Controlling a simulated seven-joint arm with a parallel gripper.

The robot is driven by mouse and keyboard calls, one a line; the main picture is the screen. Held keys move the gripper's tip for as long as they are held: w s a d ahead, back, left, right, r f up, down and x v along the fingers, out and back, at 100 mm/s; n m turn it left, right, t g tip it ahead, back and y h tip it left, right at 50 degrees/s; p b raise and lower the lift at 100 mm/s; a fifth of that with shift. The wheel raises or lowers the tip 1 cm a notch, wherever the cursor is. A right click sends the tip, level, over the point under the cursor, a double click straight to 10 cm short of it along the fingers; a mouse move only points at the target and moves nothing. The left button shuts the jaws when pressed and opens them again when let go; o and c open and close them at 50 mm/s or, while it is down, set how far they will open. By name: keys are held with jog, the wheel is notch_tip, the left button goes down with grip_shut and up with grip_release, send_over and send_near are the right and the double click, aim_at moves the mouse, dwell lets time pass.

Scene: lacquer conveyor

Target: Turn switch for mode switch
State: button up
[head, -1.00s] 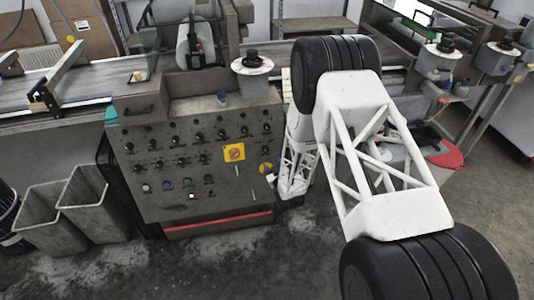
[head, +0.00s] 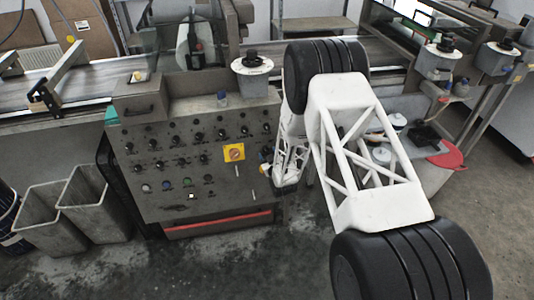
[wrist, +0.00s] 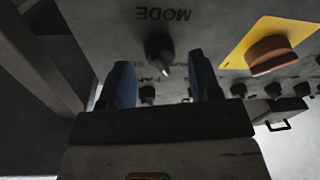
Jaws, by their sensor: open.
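The mode switch (wrist: 160,50) is a round black knob with a pale pointer mark on a grey panel. The word MODE appears upside down above it in the wrist view. My gripper (wrist: 163,84) is open, with its two blue fingers apart. In the wrist view the knob shows just beyond the gap between the fingertips, and nothing is held. I cannot tell whether the fingers reach either side of it. In the head view my arm stands at the right side of the control panel (head: 150,200), and I cannot make out the knob or fingertips.
A yellow plate with an orange-red rotary switch (wrist: 272,52) is beside the mode switch; it also shows in the head view (head: 234,152). Several small black knobs line the panel close by. A conveyor (head: 100,75) runs behind. Grey bins (head: 92,200) stand at the left.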

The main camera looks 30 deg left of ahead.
jog(key=shift+w+a, duration=0.45)
jog(key=shift+a, duration=0.15)
jog(key=shift+c, duration=0.3)
jog(key=c, duration=0.9)
jog(key=shift+o, duration=0.2)
jog(key=shift+m, duration=0.5)
jog(key=m+t, duration=0.1)
jog(key=m, duration=0.2)
jog(key=m+h, duration=0.1)
jog(key=m, duration=0.2)
jog(key=shift+s+a+f+t, duration=0.1)
jog(key=shift+s+t, duration=0.05)
jog(key=shift+t, duration=0.25)
jog(key=m, duration=0.3)
jog(key=m+t+h, duration=0.1)
jog(key=m, duration=0.3)
jog(key=shift+h, duration=0.3)
jog(key=o, duration=0.9)
